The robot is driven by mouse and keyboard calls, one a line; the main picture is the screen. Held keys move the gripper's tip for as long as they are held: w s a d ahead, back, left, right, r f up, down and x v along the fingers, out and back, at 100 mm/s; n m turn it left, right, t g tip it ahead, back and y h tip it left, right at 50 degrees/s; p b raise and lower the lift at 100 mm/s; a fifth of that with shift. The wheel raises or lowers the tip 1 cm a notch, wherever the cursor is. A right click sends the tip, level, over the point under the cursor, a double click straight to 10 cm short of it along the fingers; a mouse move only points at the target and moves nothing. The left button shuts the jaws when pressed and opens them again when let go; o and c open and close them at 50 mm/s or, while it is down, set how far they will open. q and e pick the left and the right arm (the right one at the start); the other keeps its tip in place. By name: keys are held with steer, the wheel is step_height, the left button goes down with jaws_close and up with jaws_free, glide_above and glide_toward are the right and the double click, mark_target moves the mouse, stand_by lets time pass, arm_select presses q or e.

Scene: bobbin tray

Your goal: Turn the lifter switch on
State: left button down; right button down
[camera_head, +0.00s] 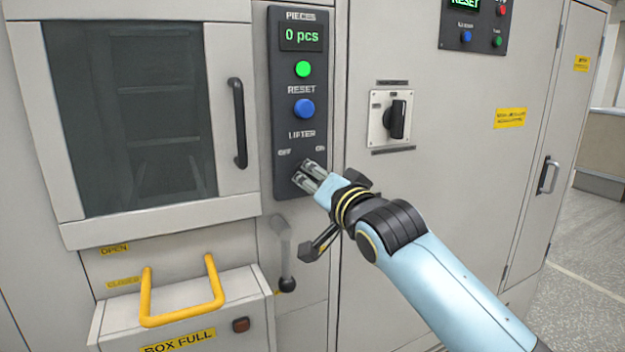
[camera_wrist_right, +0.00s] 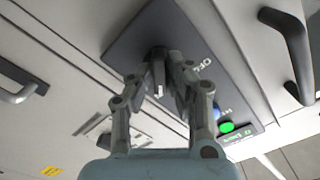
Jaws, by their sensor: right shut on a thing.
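The lifter switch is on the lower part of a dark control panel (camera_head: 281,120), under the word LIFTER with OFF on the left and ON on the right. In the head view my right gripper (camera_head: 305,176) covers the switch, so its setting cannot be read there. In the right wrist view my right gripper (camera_wrist_right: 165,82) is shut on the dark switch knob (camera_wrist_right: 157,54), against the panel. My left gripper is not in view.
Above the switch are a blue RESET button (camera_head: 304,108), a green button (camera_head: 303,69) and a display reading 0 pcs (camera_head: 302,36). A black door handle (camera_head: 239,123) is left of the panel, a rotary switch (camera_head: 397,119) right. Below are a lever (camera_head: 286,283) and a yellow-handled box (camera_head: 147,297).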

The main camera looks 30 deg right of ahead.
steer(key=shift+f, duration=0.1)
steer(key=c, duration=1.3)
jaws_free()
steer(key=shift+s, duration=0.15)
steer(key=s, duration=1.1)
steer(key=shift+s+a, duration=0.35)
